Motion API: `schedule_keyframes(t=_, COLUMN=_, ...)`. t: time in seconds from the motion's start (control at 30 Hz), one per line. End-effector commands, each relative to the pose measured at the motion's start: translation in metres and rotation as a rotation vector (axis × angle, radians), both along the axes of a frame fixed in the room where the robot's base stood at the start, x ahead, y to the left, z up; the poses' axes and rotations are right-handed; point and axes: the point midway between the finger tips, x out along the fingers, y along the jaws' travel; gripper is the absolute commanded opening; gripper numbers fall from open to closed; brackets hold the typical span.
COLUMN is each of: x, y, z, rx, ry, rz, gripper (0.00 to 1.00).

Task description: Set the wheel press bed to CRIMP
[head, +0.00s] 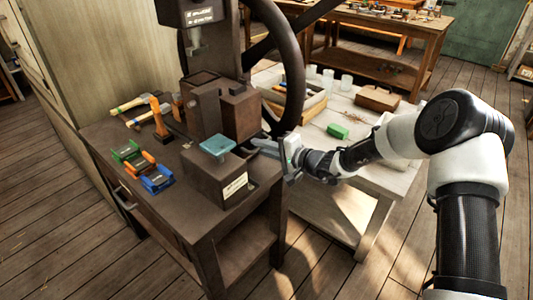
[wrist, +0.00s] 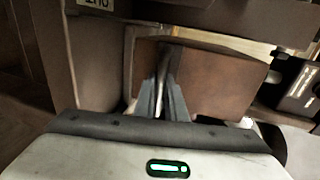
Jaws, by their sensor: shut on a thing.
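The wheel press (head: 205,110) stands on a dark bench, with a large dark handwheel (head: 297,70) on its right side. A teal plate (head: 218,146) tops a low dark block at its front; I cannot tell if this is the bed. The block has a small white label (head: 235,185), too small to read. In the wrist view the gripper's fingers (wrist: 164,85) are close together before a brown surface (wrist: 215,80).
Green, orange and blue items (head: 142,165) lie at the bench's left front, with hammers (head: 135,108) behind. To the right, a pale table (head: 335,150) holds a green block (head: 337,131), a brown box (head: 377,98) and several pale cups. Floor is open in front.

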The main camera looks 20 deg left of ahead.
Motion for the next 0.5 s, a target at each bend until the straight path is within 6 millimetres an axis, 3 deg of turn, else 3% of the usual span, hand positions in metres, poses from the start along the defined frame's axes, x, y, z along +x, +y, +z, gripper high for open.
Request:
schedule_keyframes(t=0.47, x=0.0021, y=0.0061, z=0.0029, rx=0.004, ry=-0.003, rz=0.000, gripper=0.00)
schedule_keyframes(t=0.5, x=0.0021, y=0.0062, z=0.0031, rx=0.004, ry=-0.004, rz=0.000, gripper=0.16)
